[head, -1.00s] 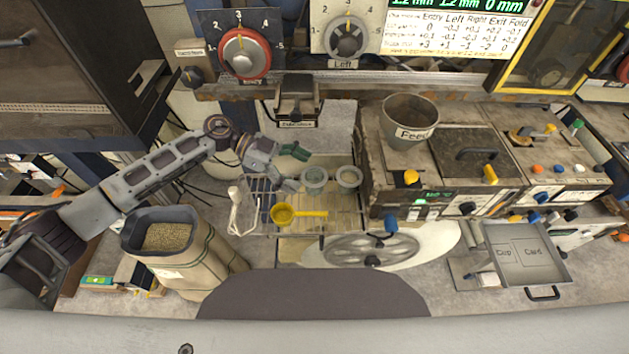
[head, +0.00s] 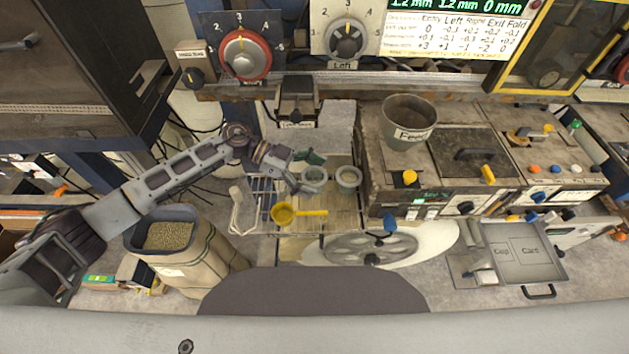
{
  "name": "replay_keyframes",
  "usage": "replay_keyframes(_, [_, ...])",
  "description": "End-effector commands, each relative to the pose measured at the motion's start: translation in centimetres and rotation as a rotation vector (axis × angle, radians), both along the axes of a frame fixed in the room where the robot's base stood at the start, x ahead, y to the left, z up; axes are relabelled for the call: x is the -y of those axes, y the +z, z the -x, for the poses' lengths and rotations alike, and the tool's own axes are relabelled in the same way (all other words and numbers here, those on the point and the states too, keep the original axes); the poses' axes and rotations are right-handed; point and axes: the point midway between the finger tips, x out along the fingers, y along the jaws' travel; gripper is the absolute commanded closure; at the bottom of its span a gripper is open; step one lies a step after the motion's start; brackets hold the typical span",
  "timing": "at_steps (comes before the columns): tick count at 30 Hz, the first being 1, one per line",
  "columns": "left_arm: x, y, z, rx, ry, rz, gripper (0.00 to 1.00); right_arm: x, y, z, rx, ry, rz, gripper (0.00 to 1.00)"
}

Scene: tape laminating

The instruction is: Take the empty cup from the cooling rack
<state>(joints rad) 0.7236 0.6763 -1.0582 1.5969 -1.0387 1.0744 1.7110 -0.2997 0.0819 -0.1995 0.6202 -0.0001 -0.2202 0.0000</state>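Two round grey-green cups stand side by side at the right of the rack, the left cup (head: 316,175) and the right cup (head: 349,176). The wire rack (head: 262,190) is in the middle of the head view, beside a wooden board. My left gripper (head: 311,173) reaches in from the left. Its fingers are apart, one on the far side and one on the near side of the left cup. I cannot tell whether they touch it. Whether either cup is empty is too small to tell. My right gripper is out of view.
A yellow scoop (head: 284,214) lies at the rack's near side, its handle pointing right. A white-handled tool (head: 238,208) is at the rack's left. A sack of grain (head: 185,260) stands at lower left. The machine with the feed funnel (head: 409,120) bounds the right side.

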Motion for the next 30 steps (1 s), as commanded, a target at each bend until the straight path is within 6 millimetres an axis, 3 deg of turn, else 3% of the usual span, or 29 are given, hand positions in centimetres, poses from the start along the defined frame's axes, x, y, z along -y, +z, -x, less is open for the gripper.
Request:
replay_keyframes(1, [0.0,0.0,0.0,0.000,0.000,0.000,0.23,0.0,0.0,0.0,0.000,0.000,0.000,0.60])
replay_keyframes(11, [0.0,0.0,0.0,0.000,0.000,0.000,0.63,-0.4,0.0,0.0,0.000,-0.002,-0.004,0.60])
replay_keyframes(23, [-0.2,0.3,-0.1,0.002,0.000,0.000,0.64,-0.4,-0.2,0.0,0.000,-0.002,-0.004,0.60])
replay_keyframes(30, [-0.4,2.3,-0.1,0.003,0.000,0.001,0.64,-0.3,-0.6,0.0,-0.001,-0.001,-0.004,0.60])
